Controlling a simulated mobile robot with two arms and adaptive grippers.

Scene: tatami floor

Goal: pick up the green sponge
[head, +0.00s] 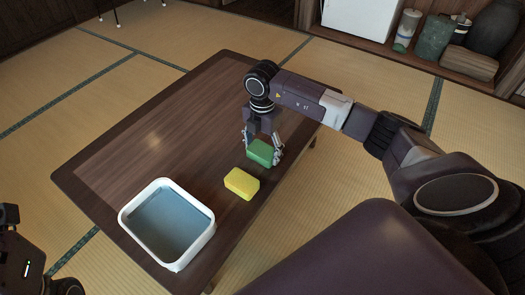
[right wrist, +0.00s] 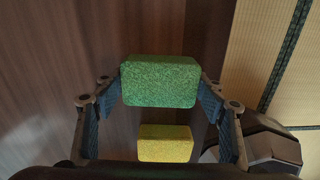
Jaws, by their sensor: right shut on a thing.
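The green sponge (head: 261,152) is at the right part of the low wooden table in the head view. My right gripper (head: 263,150) reaches down over it with a finger on each side, shut on it. In the right wrist view the green sponge (right wrist: 160,81) sits between the two fingertips (right wrist: 161,85), both against its sides. I cannot tell whether it touches the table. My left arm shows only in part at the lower left edge of the head view, and its fingers are not seen.
A yellow sponge (head: 242,183) lies on the table close to the green one, and also shows in the right wrist view (right wrist: 165,144). A white-rimmed basin (head: 126,222) with bluish contents stands at the table's near end. The table's (head: 150,130) far left part is clear.

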